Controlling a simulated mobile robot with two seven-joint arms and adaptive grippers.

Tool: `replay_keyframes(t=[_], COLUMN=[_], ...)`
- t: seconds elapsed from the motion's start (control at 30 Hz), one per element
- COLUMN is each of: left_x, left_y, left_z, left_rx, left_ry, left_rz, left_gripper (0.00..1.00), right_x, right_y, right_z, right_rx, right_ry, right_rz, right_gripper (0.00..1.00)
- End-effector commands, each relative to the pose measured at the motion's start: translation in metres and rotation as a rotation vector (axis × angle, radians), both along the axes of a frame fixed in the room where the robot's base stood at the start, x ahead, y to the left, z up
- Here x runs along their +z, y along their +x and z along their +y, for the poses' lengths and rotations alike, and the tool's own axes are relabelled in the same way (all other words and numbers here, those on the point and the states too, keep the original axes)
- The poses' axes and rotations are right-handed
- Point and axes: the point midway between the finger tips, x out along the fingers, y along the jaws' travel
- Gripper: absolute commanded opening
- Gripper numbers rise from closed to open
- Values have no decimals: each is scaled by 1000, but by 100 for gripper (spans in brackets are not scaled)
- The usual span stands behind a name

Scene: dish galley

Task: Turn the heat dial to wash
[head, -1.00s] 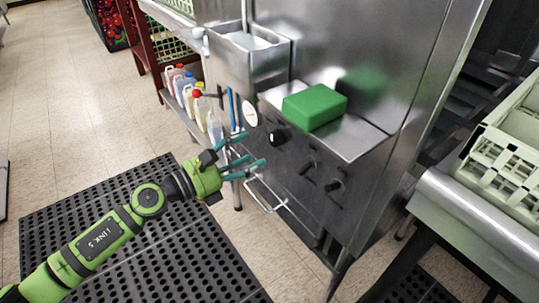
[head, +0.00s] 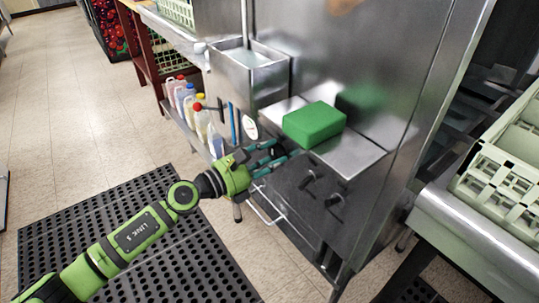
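The heat dial, a black knob on the steel front panel below the green box, is now largely hidden behind the fingers of my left gripper (head: 284,150). That gripper has its two teal fingers spread apart, with the tips at the panel where the dial sits. I cannot tell whether they touch the dial. Dial markings are not readable. My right gripper is not in view.
A green box (head: 314,123) rests on the steel ledge (head: 352,156) above the fingers. Two dark handles, a nearer one (head: 335,201) and another (head: 308,180), stick out to the right. Bottles (head: 201,121) stand on a left shelf. A pale rack (head: 500,180) is at right.

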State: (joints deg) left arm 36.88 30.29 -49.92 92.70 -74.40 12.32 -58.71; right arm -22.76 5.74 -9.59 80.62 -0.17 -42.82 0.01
Motion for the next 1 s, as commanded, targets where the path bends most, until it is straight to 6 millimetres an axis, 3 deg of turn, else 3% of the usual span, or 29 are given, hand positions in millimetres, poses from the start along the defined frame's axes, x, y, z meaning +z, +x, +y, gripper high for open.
replay_keyframes(t=[0.47,1.0], left_x=[2,4], left_y=[0,0], left_z=[0,0], left_rx=[2,2], left_ry=[-48,-318], left_rz=[65,437], left_gripper=[7,7], right_x=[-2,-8], right_y=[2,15], right_z=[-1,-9], right_rx=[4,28], right_ry=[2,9], right_rz=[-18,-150], right_gripper=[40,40])
